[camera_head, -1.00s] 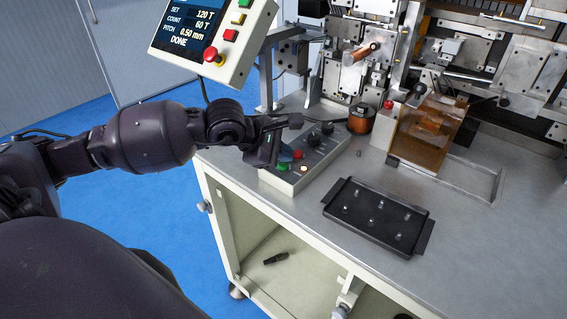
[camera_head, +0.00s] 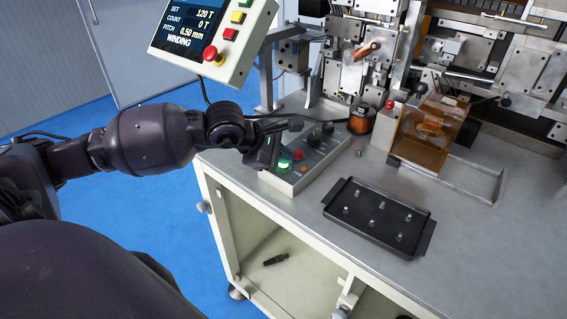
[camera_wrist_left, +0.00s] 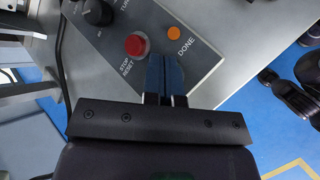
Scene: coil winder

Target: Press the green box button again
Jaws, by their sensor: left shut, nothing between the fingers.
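The control box (camera_head: 310,165) stands at the table's near left edge. Its green button (camera_head: 283,166) glows bright green, right at my left gripper (camera_head: 281,155). The gripper is shut and empty, pointing down at the button. In the left wrist view the shut blue fingertips (camera_wrist_left: 166,73) cover the green button, so I cannot tell whether they touch it. The red stop/reset button (camera_wrist_left: 137,45) and the orange done lamp (camera_wrist_left: 174,33) lie just beyond the fingers. My right gripper is not in view.
A black tray (camera_head: 338,209) with several small pegs lies on the table to the right. A copper wire spool (camera_head: 361,121) and an orange clear guard (camera_head: 418,145) stand behind. The winder fills the back. A dark tool lies on the shelf below.

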